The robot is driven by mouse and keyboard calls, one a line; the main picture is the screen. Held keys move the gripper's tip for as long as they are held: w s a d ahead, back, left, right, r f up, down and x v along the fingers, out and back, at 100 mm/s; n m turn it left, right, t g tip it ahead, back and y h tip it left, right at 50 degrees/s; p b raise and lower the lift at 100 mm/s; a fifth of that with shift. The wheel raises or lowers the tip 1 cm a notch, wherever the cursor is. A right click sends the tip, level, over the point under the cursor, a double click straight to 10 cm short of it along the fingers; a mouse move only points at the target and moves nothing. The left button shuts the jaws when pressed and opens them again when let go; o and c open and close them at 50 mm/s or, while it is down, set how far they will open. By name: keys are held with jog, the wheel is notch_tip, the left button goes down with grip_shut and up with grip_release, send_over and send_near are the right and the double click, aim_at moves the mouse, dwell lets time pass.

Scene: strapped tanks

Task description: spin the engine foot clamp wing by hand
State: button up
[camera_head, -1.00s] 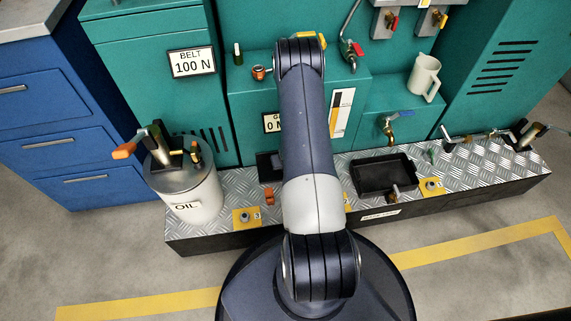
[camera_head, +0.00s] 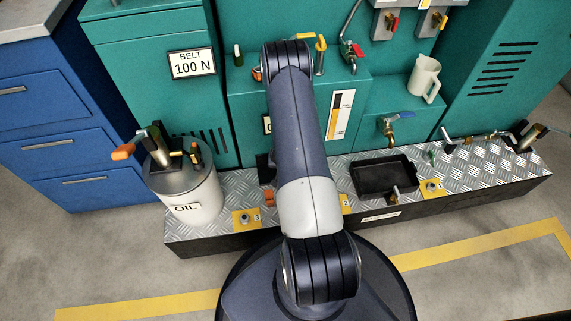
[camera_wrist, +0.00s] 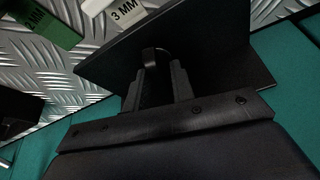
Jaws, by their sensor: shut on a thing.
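In the wrist view my gripper (camera_wrist: 158,72) is shut on a small rounded dark tab at a flat black plate (camera_wrist: 215,45). The plate spreads wide just beyond the fingers and covers much of what is behind it. In the head view my arm hides the gripper. A small orange piece (camera_head: 269,198) sits on the tread-plate plinth just left of my arm. I cannot tell whether it is the engine foot clamp wing, and no other clamp wing is clearly visible.
In the wrist view a green 2 MM block (camera_wrist: 48,26) and a white 3 MM block (camera_wrist: 126,13) lie on tread plate. The oil can (camera_head: 190,195) stands left on the plinth (camera_head: 460,180). A black tray (camera_head: 383,177) lies right of my arm. Teal cabinets rise behind.

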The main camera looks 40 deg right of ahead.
jog(key=shift+r+m+g+h+p, duration=0.35)
jog(key=shift+m+p, duration=0.75)
jog(key=shift+p, duration=1.1)
jog(key=m+p, duration=0.2)
jog(key=p, duration=0.1)
jog(key=shift+f+g, duration=0.1)
jog(key=shift+g, duration=0.25)
jog(key=m+g+p, duration=0.1)
jog(key=m, duration=0.2)
jog(key=shift+f+h, duration=0.2)
jog(key=shift+h, duration=0.15)
jog(key=shift+m+g, duration=0.4)
jog(key=shift+m, duration=0.8)
jog(key=o, duration=1)
